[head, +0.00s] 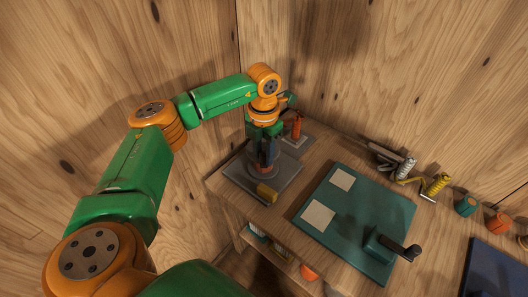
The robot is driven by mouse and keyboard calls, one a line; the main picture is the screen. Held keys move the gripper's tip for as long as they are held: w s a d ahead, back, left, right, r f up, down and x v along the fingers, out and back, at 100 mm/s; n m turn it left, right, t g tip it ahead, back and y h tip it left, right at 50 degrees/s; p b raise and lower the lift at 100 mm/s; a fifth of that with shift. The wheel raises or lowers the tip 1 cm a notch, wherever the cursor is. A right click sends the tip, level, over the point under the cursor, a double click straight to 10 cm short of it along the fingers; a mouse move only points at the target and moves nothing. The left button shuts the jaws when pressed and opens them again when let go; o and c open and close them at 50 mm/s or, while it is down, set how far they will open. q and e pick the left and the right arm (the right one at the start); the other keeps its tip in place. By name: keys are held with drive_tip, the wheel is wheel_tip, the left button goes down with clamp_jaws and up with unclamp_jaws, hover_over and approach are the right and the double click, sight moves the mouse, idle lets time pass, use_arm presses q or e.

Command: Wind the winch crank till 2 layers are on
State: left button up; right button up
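My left gripper (265,158) points down over a grey base plate (242,180) near the back left corner of the table. Its fingers are small and dark here, and their opening cannot be made out. A device on this plate, which may be the winch, is mostly hidden by the gripper; its crank and any wound layers cannot be told apart. An orange upright piece (297,127) stands on a smaller grey plate just behind. My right gripper is out of view.
A teal mat (365,208) with two pale squares lies to the right. A dark green block with a black handle (397,248) is on its front right corner. Silver and yellow coiled items (436,186) and small pots (466,205) stand farther right. Wooden walls close off the left and back.

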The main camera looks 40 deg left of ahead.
use_arm(q)
clamp_jaws()
idle(1.1)
